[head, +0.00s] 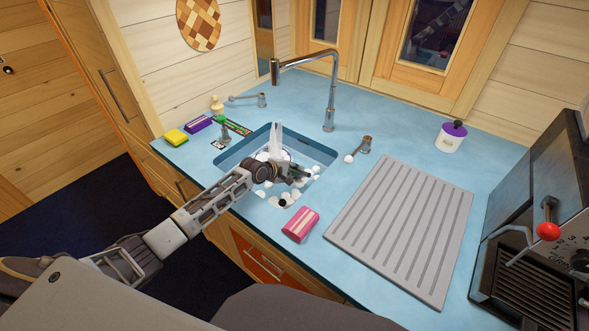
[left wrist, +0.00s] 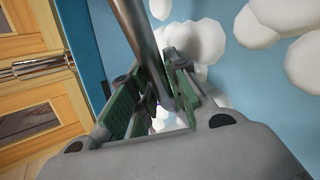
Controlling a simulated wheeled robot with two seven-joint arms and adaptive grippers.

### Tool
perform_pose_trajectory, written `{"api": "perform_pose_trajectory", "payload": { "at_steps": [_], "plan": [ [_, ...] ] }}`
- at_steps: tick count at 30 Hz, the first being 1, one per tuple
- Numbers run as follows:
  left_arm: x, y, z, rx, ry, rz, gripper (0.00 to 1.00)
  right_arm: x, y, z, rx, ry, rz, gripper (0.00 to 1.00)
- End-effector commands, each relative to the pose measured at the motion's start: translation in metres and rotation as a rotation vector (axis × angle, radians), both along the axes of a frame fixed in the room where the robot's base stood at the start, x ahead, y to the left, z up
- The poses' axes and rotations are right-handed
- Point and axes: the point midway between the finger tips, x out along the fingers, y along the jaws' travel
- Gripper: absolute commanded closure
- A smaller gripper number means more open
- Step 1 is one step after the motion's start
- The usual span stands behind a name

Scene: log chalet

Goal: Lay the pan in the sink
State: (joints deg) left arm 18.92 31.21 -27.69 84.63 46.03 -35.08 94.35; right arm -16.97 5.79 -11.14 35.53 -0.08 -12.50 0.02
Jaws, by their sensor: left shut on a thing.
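The sink (head: 233,151) is a blue basin set in the blue counter, with white foam blobs in it. My left gripper (head: 296,172) reaches in from the left and is over the sink. In the left wrist view its green-padded fingers (left wrist: 163,98) are shut on a grey metal rod, which looks like the handle of the pan (left wrist: 140,35). The body of the pan is not clear in either view; my gripper and the foam hide much of the basin. I cannot tell whether the pan touches the sink floor. My right gripper is not in view.
A tall tap (head: 332,85) stands behind the sink. A pink sponge packet (head: 300,226) lies at its front right, beside a grey ribbed drainboard (head: 400,230). A yellow sponge (head: 176,137) lies at the left. A coffee machine (head: 545,220) stands far right.

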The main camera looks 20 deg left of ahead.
Motion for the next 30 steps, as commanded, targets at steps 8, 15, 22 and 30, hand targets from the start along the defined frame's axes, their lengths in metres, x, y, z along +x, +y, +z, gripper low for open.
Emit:
{"api": "perform_pose_trajectory", "payload": {
  "at_steps": [8,15,22,30],
  "plan": [
    [0.0012,0.0001,-0.0069,0.001,-0.006,-0.001,1.0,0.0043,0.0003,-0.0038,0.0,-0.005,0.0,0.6],
    [0.0011,0.0001,-0.0073,0.001,-0.006,-0.001,1.0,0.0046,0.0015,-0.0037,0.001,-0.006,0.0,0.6],
    [0.001,0.0,-0.0075,0.0,-0.004,0.0,0.65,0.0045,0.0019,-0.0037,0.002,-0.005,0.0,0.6],
    [0.0008,0.0,-0.008,0.001,-0.004,0.0,0.58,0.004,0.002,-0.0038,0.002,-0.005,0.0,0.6]
  ]
}}
